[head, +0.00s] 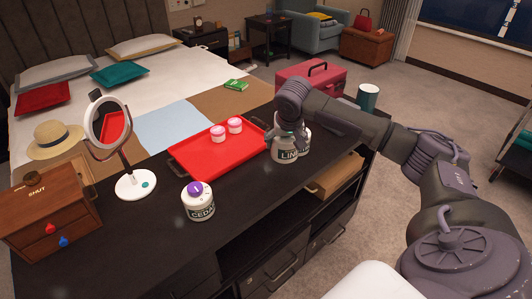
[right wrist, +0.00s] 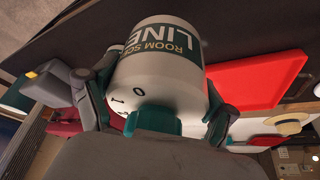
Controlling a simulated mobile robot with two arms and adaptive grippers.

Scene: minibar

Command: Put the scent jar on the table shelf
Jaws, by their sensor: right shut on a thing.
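My right gripper (head: 290,138) is shut on a white scent jar (head: 284,155) with a dark label that begins "LINE". The jar is at the black table's (head: 240,190) front right part; I cannot tell whether its base touches the top. In the right wrist view, the fingers (right wrist: 152,105) hold both sides of this jar (right wrist: 165,80), which has a teal knob. A second white jar (head: 199,206), labelled "CEDAR" with a purple knob, stands on the table. The table shelf (head: 240,228) is the open dark space under the top. My left gripper is not in view.
A red tray (head: 205,163) with two pink jars (head: 226,129) lies behind. A round mirror (head: 134,185) and a wooden drawer box (head: 48,215) stand left. A red case (head: 310,74) and green cup (head: 367,97) stand right. A light brown box (head: 336,178) occupies the shelf's right part.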

